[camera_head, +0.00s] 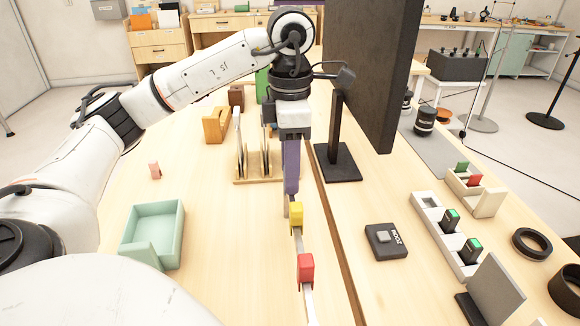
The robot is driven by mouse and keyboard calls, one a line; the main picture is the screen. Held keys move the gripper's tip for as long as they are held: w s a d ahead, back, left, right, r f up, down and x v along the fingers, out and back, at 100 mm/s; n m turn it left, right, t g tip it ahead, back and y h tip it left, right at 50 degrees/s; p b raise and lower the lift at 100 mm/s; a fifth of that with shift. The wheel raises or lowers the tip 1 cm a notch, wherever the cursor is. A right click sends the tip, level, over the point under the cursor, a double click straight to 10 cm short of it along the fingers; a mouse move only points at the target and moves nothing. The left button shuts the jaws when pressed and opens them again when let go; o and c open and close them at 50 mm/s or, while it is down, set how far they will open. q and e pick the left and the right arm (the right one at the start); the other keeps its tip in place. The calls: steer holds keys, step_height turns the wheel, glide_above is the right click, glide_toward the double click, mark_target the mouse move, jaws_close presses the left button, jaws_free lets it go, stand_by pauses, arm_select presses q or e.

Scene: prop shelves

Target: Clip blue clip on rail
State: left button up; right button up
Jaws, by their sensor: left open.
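The thin metal rail (300,243) runs toward me near the middle of the table. A yellow clip (296,214) and a red clip (305,267) sit upright on it, apart from each other. My left gripper (291,192) points down over the rail's far end, just behind the yellow clip, and is open. A long blue-violet piece (291,165) shows under its wrist; I cannot tell whether it is a finger or something else. No separate blue clip can be made out; the gripper hides the rail's far end. My right gripper is out of view.
A mint tray (155,235) and a small pink block (154,170) stand at left. A wooden rack (258,181) with upright plates is close left of the gripper. A black monitor stand (338,165) is close right. A dark box (384,241) lies right of the rail.

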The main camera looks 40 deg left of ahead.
arm_select(q)
step_height(320, 180, up, 10)
steer(key=p, duration=0.4)
steer(key=shift+r+p, duration=0.15)
steer(key=shift+p, duration=0.2)
